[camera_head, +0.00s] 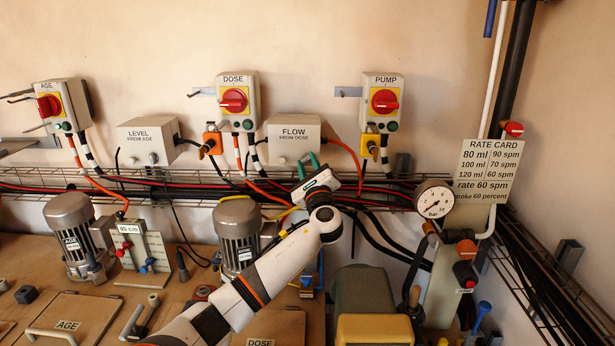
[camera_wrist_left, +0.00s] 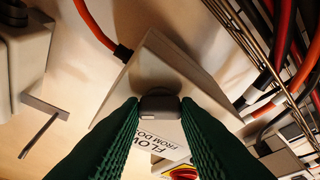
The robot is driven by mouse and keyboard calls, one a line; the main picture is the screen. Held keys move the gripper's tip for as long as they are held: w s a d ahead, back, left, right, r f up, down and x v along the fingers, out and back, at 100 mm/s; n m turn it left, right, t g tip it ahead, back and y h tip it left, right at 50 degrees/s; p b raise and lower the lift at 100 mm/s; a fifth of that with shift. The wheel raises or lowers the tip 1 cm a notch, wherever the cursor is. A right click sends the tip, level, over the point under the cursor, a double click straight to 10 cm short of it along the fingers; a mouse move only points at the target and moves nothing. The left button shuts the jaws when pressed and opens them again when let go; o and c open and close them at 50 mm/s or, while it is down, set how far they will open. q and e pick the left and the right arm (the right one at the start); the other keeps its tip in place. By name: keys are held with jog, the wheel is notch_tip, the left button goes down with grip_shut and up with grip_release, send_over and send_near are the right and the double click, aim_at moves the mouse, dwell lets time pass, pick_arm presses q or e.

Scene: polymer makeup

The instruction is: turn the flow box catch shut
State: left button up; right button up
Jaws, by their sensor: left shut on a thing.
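The flow box (camera_head: 294,134) is a pale box labelled FLOW FROM DOSE on the wall, right of the middle top. My left gripper (camera_head: 309,164) reaches up to its lower front edge with green fingers. In the left wrist view the flow box (camera_wrist_left: 165,75) fills the middle, its label partly covered by the fingers. The small dark grey catch (camera_wrist_left: 159,106) sits between the two green fingers of my left gripper (camera_wrist_left: 160,112), which is shut on it. The catch is hidden by the fingers in the head view. My right gripper is not in view.
A wire cable tray (camera_head: 180,187) with red and black cables runs just below the boxes. The DOSE switch (camera_head: 237,100) and PUMP switch (camera_head: 382,102) flank the flow box above. A pressure gauge (camera_head: 434,199) and a motor (camera_head: 238,228) stand near my left arm.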

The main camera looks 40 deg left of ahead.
pick_arm(q)
jog(key=n+g+b, duration=0.2)
jog(key=n, duration=0.3)
jog(key=shift+w+d+r+n, duration=0.1)
jog(key=shift+n, duration=0.3)
jog(key=n+g, duration=0.1)
jog(key=n, duration=0.1)
jog(key=shift+r+n+g+b, duration=0.1)
jog(key=shift+n+g+b, duration=0.2)
jog(key=shift+b, duration=0.05)
jog(key=shift+r+n+g+h, duration=0.15)
jog(key=shift+n+g+h, duration=0.4)
jog(key=shift+n, duration=0.95)
jog(key=o, duration=1)
